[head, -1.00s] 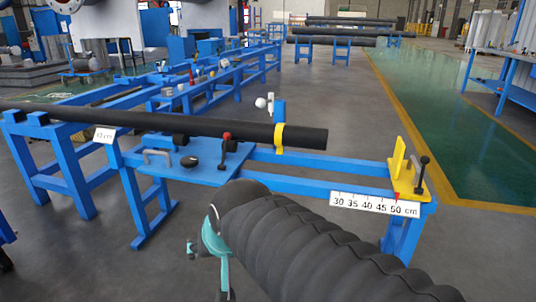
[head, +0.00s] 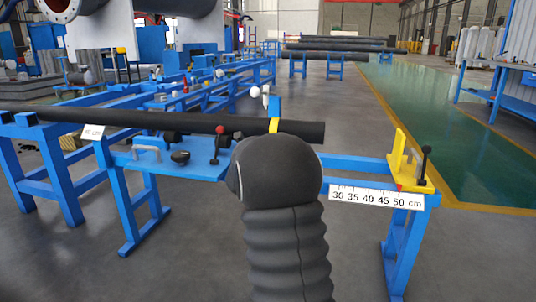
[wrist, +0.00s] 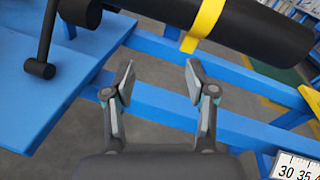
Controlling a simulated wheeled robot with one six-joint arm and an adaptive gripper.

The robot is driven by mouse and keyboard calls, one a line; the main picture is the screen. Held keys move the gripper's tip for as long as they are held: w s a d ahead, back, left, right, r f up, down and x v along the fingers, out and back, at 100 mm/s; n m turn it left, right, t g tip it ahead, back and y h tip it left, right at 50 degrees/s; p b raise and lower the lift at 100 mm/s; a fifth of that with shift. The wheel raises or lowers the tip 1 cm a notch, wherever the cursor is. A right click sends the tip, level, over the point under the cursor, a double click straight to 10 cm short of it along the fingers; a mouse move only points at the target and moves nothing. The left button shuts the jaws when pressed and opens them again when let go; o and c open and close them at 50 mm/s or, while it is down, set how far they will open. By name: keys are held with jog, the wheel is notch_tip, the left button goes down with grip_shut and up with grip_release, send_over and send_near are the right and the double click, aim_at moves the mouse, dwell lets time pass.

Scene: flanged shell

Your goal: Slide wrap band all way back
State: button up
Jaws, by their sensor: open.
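The yellow wrap band (wrist: 203,22) hangs around the black pipe (wrist: 253,33), a short way from the pipe's right end, in the wrist view. In the head view only the upper part of the band (head: 273,126) shows on the pipe (head: 309,132); my arm hides the rest. My gripper (wrist: 159,75) is open and empty in the wrist view. Its fingers point toward the pipe and are apart from it, below and left of the band. The gripper is hidden behind my arm in the head view.
The blue stand's rails (wrist: 160,106) run below the pipe. A clamp lever with a black knob (wrist: 42,62) stands at the left. A yellow stop (head: 401,158) and a scale plate (head: 376,197) sit at the stand's right end.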

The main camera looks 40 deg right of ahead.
jog(key=d+f+m+h, duration=0.1)
jog(key=d, duration=0.1)
jog(key=d+f+m+g+h, duration=0.1)
jog(key=d+m, duration=0.1)
jog(key=d+f+m, duration=0.2)
jog(key=shift+w+d+h+b, duration=0.1)
jog(key=shift+d+h+b, duration=0.15)
jog(key=shift+h+b, duration=0.15)
jog(key=shift+m, duration=0.3)
jog(key=p+x, duration=0.1)
jog(key=x, duration=1.2)
jog(key=shift+w+d+f+p, duration=0.1)
jog(key=shift+d+p, duration=0.15)
jog(key=shift+p, duration=0.1)
grip_shut()
